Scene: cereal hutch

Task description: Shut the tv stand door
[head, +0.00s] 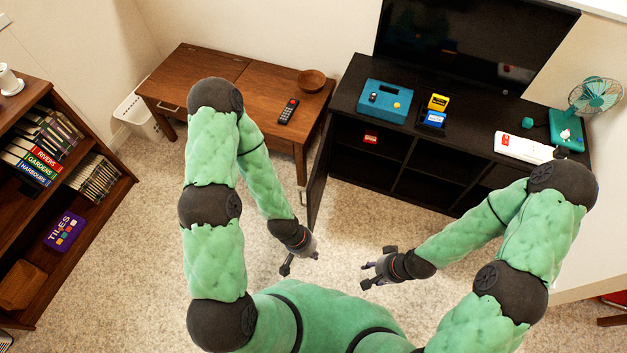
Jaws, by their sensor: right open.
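The black tv stand (460,111) stands against the back wall under the television. Its door (319,176) at the left end stands open, swung out toward me and seen nearly edge-on, with a pale handle (303,197) on its left face. The compartment behind it shows a small red item (371,138). My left gripper (301,266) is open and empty, in front of and below the door's near edge, apart from it. My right gripper (368,274) is open and empty over the carpet, right of my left gripper and apart from the stand.
A wooden bench (225,77) with a bowl (311,80) and a remote (288,111) stands close left of the door. A bookshelf (97,139) is at far left. A blue box (385,101) and a fan (596,95) are on the stand. Carpet in front is clear.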

